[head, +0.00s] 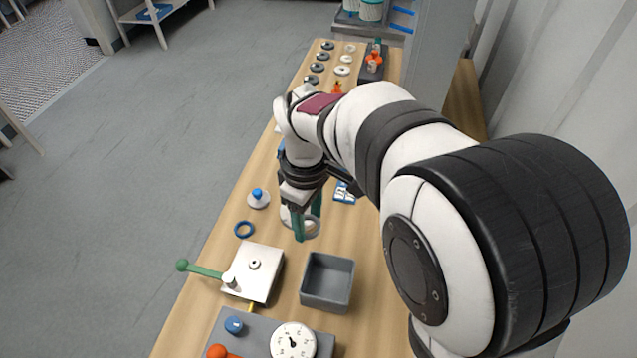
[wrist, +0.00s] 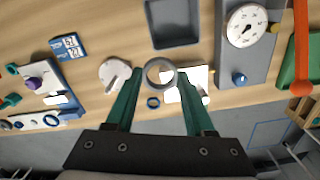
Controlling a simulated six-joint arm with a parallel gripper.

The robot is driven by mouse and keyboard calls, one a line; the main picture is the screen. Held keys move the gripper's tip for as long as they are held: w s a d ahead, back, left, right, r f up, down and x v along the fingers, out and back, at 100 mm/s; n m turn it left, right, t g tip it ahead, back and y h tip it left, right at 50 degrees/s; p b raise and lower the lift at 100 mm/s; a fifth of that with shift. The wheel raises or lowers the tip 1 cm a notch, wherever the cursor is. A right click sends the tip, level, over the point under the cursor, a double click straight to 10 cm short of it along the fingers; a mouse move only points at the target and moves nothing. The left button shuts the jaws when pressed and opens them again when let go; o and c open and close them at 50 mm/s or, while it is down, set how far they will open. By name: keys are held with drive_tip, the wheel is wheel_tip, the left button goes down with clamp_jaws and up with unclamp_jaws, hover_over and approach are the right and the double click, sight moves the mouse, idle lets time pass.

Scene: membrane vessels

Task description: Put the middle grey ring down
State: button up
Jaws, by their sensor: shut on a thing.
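My gripper (wrist: 158,80) is shut on a grey ring (wrist: 160,66), which sits between the tips of the two green fingers in the wrist view. In the head view my gripper (head: 302,220) hangs over the wooden table, with the ring partly hidden by the fingers. The ring seems held above the table; its exact height is hard to tell. Behind it in the wrist view is part of a white square plate (wrist: 196,84), which in the head view (head: 262,262) bears a small ring and a green-handled lever. A white disc with a pointed grip (wrist: 113,72) lies left of the ring.
A grey bin (head: 328,300) stands nearer the camera. A blue ring (head: 243,236) and a blue-knobbed white piece (head: 258,203) lie at the table's left side. A gauge (head: 293,341) sits at the front. Several dark rings (head: 316,67) lie at the far end.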

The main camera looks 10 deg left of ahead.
sight(327, 288)
drive_tip(key=s+d+f+m, duration=0.1)
drive_tip(key=f, duration=0.4)
drive_tip(key=s+d+f+m, duration=0.1)
drive_tip(key=d+f+m, duration=0.1)
drive_tip(key=f, duration=0.4)
drive_tip(key=s+d+f+m, duration=0.1)
drive_tip(key=f, duration=0.5)
drive_tip(key=shift+s+d, duration=0.25)
drive_tip(key=shift+d, duration=0.1)
drive_tip(key=o, duration=1)
wheel_tip(327, 288, up, 12)
drive_tip(key=s+d+r+m, duration=0.3)
drive_tip(key=s+d+m, duration=0.1)
drive_tip(key=s+m, duration=0.1)
drive_tip(key=s+d+r+m+y, duration=0.1)
drive_tip(key=s+d+r+m, duration=0.2)
drive_tip(key=s+d+m, duration=0.1)
drive_tip(key=s+d+r+m, duration=0.2)
drive_tip(key=s+d+m, duration=0.2)
drive_tip(key=s+m, duration=0.2)
drive_tip(key=shift+s+d+r+m+y, duration=0.1)
drive_tip(key=shift+d+r+m+y, duration=0.25)
drive_tip(key=shift+m, duration=0.35)
